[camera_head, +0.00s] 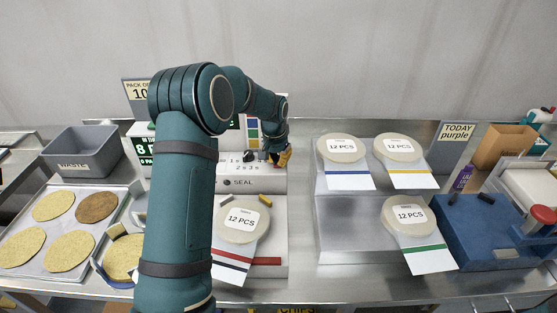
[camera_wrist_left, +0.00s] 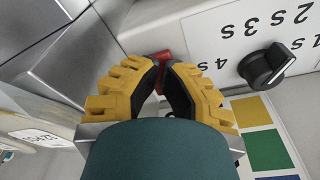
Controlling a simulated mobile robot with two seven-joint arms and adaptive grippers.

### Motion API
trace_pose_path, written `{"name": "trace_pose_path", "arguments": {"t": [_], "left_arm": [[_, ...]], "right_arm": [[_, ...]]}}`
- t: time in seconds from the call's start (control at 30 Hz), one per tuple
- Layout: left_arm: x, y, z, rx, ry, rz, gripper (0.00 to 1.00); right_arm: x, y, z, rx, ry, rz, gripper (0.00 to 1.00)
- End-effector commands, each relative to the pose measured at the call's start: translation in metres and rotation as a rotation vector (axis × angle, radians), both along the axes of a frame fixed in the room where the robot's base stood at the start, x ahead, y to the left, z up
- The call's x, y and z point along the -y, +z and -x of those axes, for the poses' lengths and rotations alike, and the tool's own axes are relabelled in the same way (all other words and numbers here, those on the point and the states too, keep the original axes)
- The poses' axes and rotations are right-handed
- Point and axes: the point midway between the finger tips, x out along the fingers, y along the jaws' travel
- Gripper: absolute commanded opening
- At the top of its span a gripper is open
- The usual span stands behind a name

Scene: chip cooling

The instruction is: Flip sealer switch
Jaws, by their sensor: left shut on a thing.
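The sealer (camera_head: 265,184) is a pale machine with a "SEAL" label on its front, in the middle of the head view. Its black dial (camera_head: 249,157) also shows in the left wrist view (camera_wrist_left: 266,67), beside printed seconds marks. A red switch (camera_wrist_left: 161,60) shows between my left gripper's yellow fingers in the left wrist view. My left gripper (camera_head: 281,158) is at the right side of the sealer's panel. Its fingertips (camera_wrist_left: 164,64) are shut on the red switch, partly hiding it. Whether the switch is up or down cannot be told. My right gripper is not in view.
Several packs sit on a metal stand (camera_head: 345,225) to the right. A grey bin (camera_head: 83,152) and a tray of round chips (camera_head: 70,204) are left. My left arm hides the area behind it.

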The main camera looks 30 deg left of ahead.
Motion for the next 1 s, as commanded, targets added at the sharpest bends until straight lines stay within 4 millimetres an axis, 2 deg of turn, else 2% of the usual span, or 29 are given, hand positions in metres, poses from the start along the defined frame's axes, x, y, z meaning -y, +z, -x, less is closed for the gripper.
{"name": "trace_pose_path", "arguments": {"t": [0.17, 1.0], "left_arm": [[0.0, 0.005, 0.0, 0.0, 0.0, 0.0, 0.0], [0.0, 0.066, 0.0, 0.001, 0.0, 0.0, 0.0]], "right_arm": [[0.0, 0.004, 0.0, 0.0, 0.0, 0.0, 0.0], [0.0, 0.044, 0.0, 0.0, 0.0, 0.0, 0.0]]}}
